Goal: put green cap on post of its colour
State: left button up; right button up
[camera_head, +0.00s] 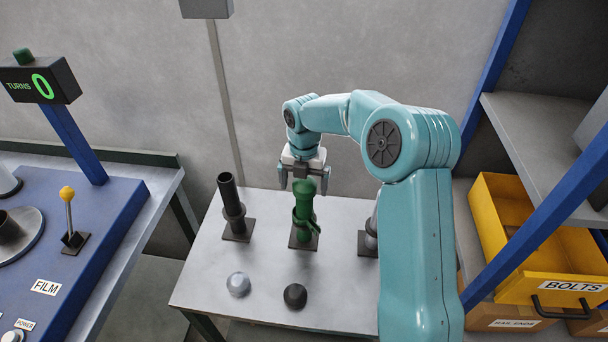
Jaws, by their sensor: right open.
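The green post (305,217) stands upright on a dark square base in the middle of the grey table. A rounded green top, which looks like the green cap (304,187), sits on its upper end. Green on green, its lower edge is hard to make out. My right gripper (304,181) is open at the top of this post, with one finger to each side and a gap to the green top. My left gripper is not in view.
A black post (231,203) stands left and a grey post (371,235) right, partly behind my right arm. A grey cap (238,284) and a black cap (295,296) lie on the table (201,287) in front. A yellow bin (487,222) and shelf frame stand right.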

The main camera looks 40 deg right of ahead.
notch_tip(320, 180, up, 16)
dwell(0.4)
jog(key=shift+w, duration=0.1)
dwell(0.5)
